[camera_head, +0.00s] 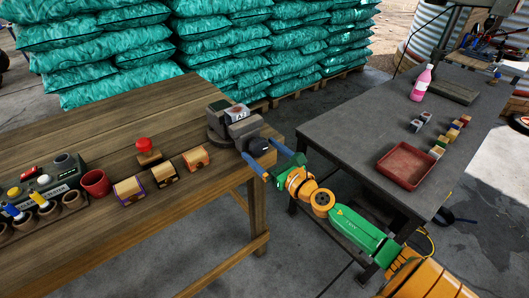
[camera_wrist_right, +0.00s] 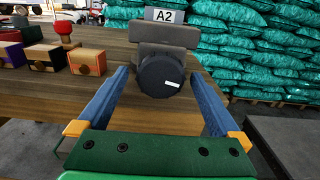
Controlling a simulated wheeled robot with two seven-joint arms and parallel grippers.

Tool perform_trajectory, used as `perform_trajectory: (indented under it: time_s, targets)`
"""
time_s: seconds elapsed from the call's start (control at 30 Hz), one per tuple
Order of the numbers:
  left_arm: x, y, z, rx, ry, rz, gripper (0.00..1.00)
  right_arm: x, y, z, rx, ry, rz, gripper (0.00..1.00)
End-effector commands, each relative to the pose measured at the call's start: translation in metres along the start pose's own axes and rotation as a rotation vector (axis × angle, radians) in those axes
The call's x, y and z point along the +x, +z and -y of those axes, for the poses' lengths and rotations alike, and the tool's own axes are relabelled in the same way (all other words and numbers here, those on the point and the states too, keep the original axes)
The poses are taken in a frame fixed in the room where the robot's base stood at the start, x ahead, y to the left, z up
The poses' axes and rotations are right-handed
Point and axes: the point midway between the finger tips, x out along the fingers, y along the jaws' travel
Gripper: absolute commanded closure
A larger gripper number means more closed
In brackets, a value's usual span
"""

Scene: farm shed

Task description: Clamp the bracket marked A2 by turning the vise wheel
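The grey vise (camera_head: 243,132) stands at the right end of the wooden table. The bracket (camera_head: 237,112) sits at the top of the vise, between its jaws; its white label reads A2 in the wrist view (camera_wrist_right: 165,15). The dark round vise wheel (camera_wrist_right: 161,76) faces my right wrist camera, with a white mark to the right of its centre. My right gripper (camera_head: 263,156) is open, its blue fingers on either side of the wheel, with gaps showing in the wrist view. My left gripper is not in view.
On the wooden table (camera_head: 110,120) stand several small blocks (camera_head: 162,173), a red button (camera_head: 144,145), a red cup (camera_head: 96,183) and a tester (camera_head: 45,189). The dark table (camera_head: 345,125) at right holds a red tray (camera_head: 406,164), a pink bottle (camera_head: 421,83) and small cubes.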

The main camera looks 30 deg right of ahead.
Motion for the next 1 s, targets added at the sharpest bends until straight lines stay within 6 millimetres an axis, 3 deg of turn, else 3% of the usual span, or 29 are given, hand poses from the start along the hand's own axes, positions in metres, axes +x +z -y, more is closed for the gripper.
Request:
perform_trajectory:
  time_s: [0.27, 0.7, 1.0]
  targets:
    - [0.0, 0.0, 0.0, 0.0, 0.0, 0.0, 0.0, -0.001, 0.0, 0.0, -0.004, 0.0, 0.001, 0.0]
    - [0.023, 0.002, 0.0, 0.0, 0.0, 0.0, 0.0, -0.083, -0.004, 0.0, -0.002, -0.001, -0.001, 0.0]
    - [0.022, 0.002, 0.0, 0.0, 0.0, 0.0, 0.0, -0.09, 0.001, 0.0, -0.006, -0.001, 0.001, 0.0]
